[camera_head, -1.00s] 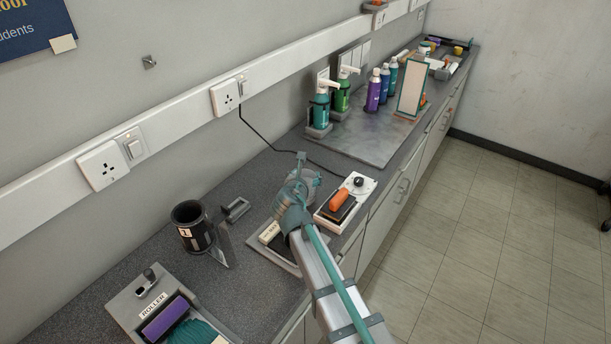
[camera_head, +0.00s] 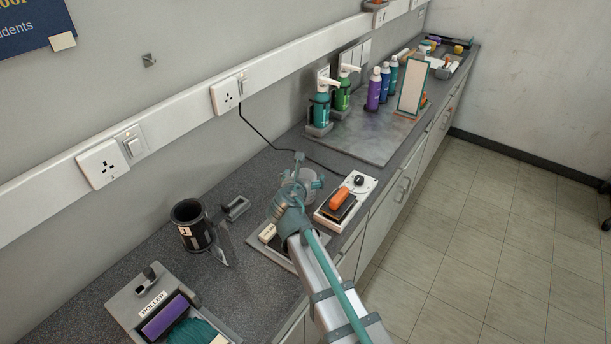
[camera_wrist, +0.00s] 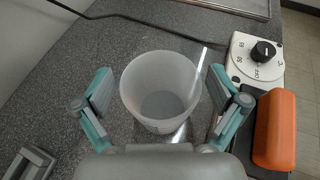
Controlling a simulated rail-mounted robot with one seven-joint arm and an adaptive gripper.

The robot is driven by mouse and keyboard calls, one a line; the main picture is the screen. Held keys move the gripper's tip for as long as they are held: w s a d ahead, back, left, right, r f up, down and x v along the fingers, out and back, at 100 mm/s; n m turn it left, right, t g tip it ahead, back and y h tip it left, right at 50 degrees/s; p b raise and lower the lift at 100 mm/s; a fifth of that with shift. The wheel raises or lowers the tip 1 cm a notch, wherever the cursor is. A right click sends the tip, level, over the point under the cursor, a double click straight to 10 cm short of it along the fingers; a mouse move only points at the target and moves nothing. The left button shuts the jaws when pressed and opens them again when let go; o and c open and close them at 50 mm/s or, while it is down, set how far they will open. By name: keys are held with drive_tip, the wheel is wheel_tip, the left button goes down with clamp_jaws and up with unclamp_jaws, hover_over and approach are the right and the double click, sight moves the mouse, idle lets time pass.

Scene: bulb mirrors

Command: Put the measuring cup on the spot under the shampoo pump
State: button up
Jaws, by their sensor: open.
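The measuring cup (camera_wrist: 161,92) is a translucent, empty-looking cup standing upright on the grey worktop in the wrist view. It shows partly behind my gripper in the head view (camera_head: 299,177). My gripper (camera_wrist: 160,97) is open, with one teal finger on each side of the cup and visible gaps between. Two pump bottles with white heads stand in holders by the wall in the head view: a teal one (camera_head: 321,110) and a green one (camera_head: 342,96). Their labels are too small to read, so I cannot tell which is shampoo. No marked spot is clear under either pump.
A white dial unit (camera_wrist: 254,59) with an orange-handled tool (camera_wrist: 274,128) stands close right of the cup. A black mug (camera_head: 190,226) and a grey holder (camera_head: 236,208) stand left. A cord runs behind the cup.

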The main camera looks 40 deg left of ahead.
drive_tip(key=shift+o, duration=0.3)
drive_tip(key=v, duration=0.9)
drive_tip(key=shift+s+b, duration=0.25)
drive_tip(key=shift+b, duration=0.15)
